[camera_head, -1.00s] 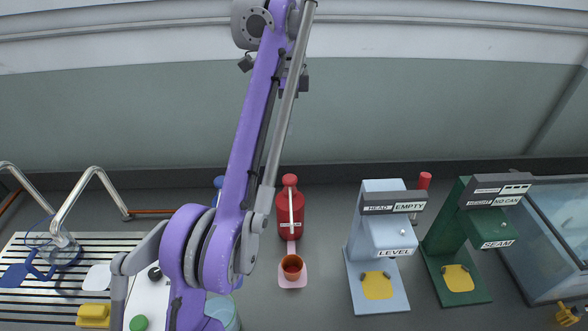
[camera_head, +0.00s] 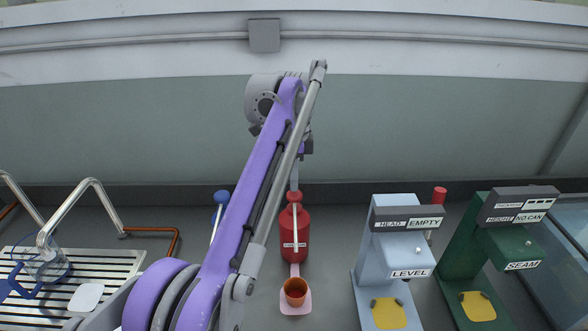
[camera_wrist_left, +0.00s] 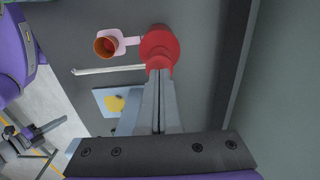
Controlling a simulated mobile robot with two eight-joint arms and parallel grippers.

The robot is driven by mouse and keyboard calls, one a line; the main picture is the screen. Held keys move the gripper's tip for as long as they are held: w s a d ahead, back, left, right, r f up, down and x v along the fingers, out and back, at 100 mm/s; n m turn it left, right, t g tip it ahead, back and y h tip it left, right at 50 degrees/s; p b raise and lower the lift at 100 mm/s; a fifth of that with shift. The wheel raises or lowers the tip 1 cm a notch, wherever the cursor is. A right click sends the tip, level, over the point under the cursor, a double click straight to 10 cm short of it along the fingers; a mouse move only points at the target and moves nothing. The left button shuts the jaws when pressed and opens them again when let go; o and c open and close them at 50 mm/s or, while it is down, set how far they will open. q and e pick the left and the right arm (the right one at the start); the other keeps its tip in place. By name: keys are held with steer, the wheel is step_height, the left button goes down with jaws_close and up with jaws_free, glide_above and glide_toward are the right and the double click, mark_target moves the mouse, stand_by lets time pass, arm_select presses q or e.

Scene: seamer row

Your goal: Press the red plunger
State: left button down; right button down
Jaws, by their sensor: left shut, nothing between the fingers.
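The red plunger (camera_head: 294,197) is the rounded top of a red pump dispenser (camera_head: 295,238) with a pale spout and a label, standing near the back wall. In the left wrist view the red plunger (camera_wrist_left: 160,47) shows just beyond my fingertips. My left gripper (camera_head: 294,186) points down from above, shut and empty, right over the plunger; its closed fingers also show in the left wrist view (camera_wrist_left: 158,76). I cannot tell whether the tips touch the plunger. An orange cup (camera_head: 295,290) sits on a pink stand in front of the dispenser. My right gripper is not in view.
A blue-topped dispenser (camera_head: 222,198) stands left, partly behind my arm. A light blue machine (camera_head: 385,260) and a green machine (camera_head: 480,250) stand right. A slatted drainer (camera_head: 110,262) with a jug is far left. A glass tank (camera_head: 570,245) is far right.

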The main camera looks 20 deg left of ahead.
arm_select(q)
steer(key=shift+f, duration=0.6)
